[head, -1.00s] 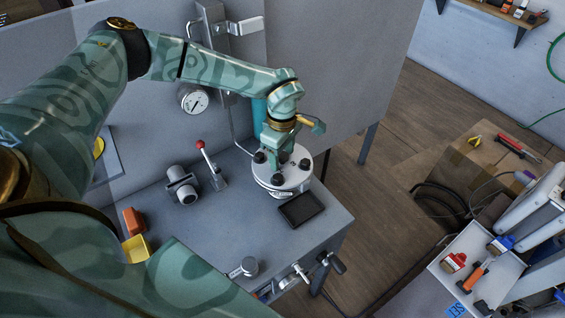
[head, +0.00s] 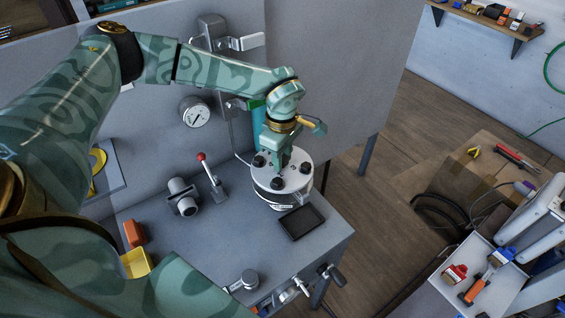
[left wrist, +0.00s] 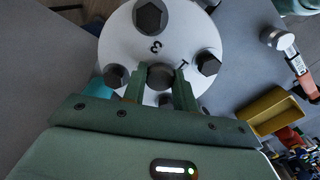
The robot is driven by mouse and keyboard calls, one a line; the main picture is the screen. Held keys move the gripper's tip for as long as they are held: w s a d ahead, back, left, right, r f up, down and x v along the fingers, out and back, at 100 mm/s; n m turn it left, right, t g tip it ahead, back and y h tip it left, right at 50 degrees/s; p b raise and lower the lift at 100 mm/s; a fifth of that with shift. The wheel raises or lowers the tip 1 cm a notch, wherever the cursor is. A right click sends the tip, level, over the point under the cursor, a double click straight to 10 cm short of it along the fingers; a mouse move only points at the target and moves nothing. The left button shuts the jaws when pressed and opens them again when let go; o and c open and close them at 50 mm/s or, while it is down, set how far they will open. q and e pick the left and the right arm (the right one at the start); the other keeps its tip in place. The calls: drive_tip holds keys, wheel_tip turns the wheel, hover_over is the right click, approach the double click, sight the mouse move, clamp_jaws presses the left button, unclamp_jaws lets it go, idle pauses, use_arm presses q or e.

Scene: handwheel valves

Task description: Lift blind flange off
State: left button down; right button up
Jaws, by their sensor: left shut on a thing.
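The blind flange (head: 265,172) is a round pale disc with several dark bolt heads, in the head view at the right part of the bench. My left gripper (head: 280,165) points down over its middle. In the left wrist view the fingers (left wrist: 160,88) are shut on the grey knob (left wrist: 160,75) at the centre of the flange (left wrist: 130,45). The flange looks level and slightly raised over the pale round flanged base (head: 283,206) below it. The gap between them is hard to make out. My right gripper does not show.
A dark square tray (head: 302,222) lies on the bench (head: 225,245) just in front of the flange. A red-tipped lever (head: 210,175) and a grey pipe fitting (head: 183,197) stand to its left. A gauge (head: 195,112) and upright panel (head: 340,60) are behind.

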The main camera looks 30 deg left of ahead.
use_arm(q)
drive_tip(key=s+r, duration=0.2)
drive_tip(key=r, duration=0.1)
drive_tip(key=s+r+p, duration=0.1)
drive_tip(key=s+r, duration=0.2)
drive_tip(key=shift+s+r, duration=0.1)
drive_tip(key=shift+r, duration=0.1)
drive_tip(key=s+r+p, duration=0.1)
drive_tip(key=s+r, duration=0.2)
drive_tip(key=s, duration=0.5)
drive_tip(key=shift+s, duration=0.4)
